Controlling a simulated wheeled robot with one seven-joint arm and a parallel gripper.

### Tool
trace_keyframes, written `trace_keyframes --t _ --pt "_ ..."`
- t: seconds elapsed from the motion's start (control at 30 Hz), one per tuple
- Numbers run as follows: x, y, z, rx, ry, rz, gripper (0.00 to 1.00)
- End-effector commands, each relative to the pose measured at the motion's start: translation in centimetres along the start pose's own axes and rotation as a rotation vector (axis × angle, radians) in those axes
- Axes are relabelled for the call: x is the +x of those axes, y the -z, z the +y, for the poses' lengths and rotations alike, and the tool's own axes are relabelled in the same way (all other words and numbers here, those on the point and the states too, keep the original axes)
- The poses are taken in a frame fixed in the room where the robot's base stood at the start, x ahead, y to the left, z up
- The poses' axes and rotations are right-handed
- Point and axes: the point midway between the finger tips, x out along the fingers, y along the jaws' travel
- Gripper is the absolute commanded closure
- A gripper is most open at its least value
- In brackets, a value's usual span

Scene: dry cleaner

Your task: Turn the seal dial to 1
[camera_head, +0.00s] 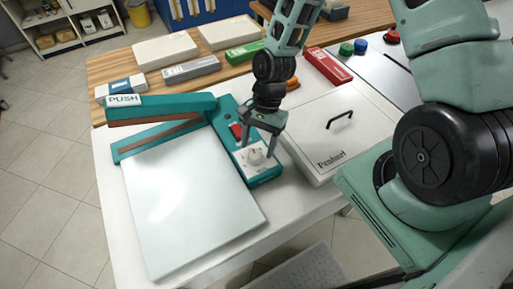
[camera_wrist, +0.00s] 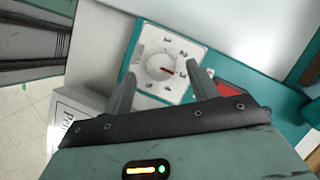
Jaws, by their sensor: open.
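The seal dial (camera_head: 256,157) is a round white knob on a pale panel on the teal sealer (camera_head: 227,112). In the wrist view the dial (camera_wrist: 159,67) has a red pointer aimed right, near a mark that looks like 3. My gripper (camera_head: 257,158) points down over the panel and is open. In the wrist view its two fingers (camera_wrist: 161,68) are on either side of the knob, with gaps visible. Whether they are at the knob's height is unclear.
A red switch (camera_head: 236,130) sits beside the dial panel. The sealer's teal lever marked PUSH (camera_head: 160,107) stands raised at left, above a white plate (camera_head: 190,205). A white lidded box (camera_head: 335,130) with a black handle is close on the right. Tile floor lies left.

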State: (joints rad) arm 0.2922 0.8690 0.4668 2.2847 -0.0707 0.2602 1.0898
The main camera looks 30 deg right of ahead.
Motion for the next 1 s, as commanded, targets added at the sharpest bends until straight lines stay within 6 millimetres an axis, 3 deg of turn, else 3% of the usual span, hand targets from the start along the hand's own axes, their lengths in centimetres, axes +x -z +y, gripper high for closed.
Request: trace_keyframes --t 0.2,0.53,0.57,0.7,1.0 --pt "2.0 0.0 0.0 0.001 0.000 0.001 0.41" --pt "2.4 0.1 0.0 0.001 0.001 0.001 0.41" --pt "2.4 0.1 0.0 0.001 0.001 0.001 0.44" --pt "2.3 0.1 0.0 0.001 0.001 0.001 0.83" --pt "2.3 0.0 -0.1 -0.015 -0.005 0.002 0.86"
